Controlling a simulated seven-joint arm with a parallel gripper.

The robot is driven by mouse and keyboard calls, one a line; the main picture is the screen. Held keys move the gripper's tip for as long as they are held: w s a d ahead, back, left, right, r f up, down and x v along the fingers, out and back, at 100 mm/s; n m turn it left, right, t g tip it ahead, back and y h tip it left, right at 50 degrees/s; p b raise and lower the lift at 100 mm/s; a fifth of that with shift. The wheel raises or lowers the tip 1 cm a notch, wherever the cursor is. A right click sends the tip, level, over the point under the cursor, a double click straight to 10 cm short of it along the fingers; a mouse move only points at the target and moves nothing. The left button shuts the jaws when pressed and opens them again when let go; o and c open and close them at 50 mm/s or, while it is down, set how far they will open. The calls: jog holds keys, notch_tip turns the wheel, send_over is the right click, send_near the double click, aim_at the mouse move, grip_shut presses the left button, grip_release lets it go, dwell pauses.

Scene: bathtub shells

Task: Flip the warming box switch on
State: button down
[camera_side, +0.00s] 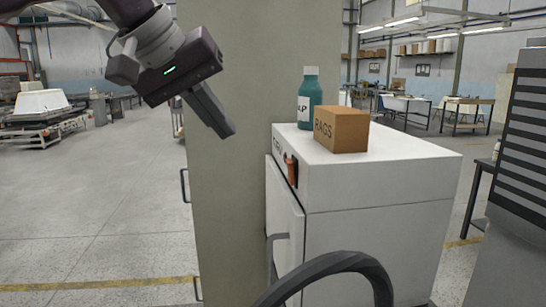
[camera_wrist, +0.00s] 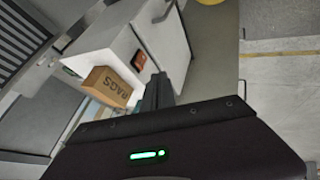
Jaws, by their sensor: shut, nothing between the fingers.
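The warming box (camera_side: 385,180) is a white cabinet with a front door and handle, standing right of centre in the side view. Its switch (camera_side: 291,171) is a small orange-brown part on the upper front panel, beside dark lettering. In the wrist view the switch (camera_wrist: 139,60) shows on the white front, just beyond my fingers. My gripper (camera_side: 224,130) is shut and empty. It is tilted down to the right, above and left of the switch and apart from it. I cannot tell the switch's position clearly.
A cardboard box marked RAGS (camera_side: 341,130) and a teal bottle (camera_side: 309,100) stand on the warming box. A tall grey-beige panel (camera_side: 235,200) stands behind my gripper. A dark curved hose or bar (camera_side: 335,265) is in front. Open floor (camera_side: 90,200) lies to the left.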

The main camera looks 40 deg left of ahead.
send_near(289, 172)
jog(key=w+a+f, duration=0.1)
jog(key=w+f, duration=0.3)
jog(key=shift+w+a+f, duration=0.35)
jog(key=shift+f, duration=0.05)
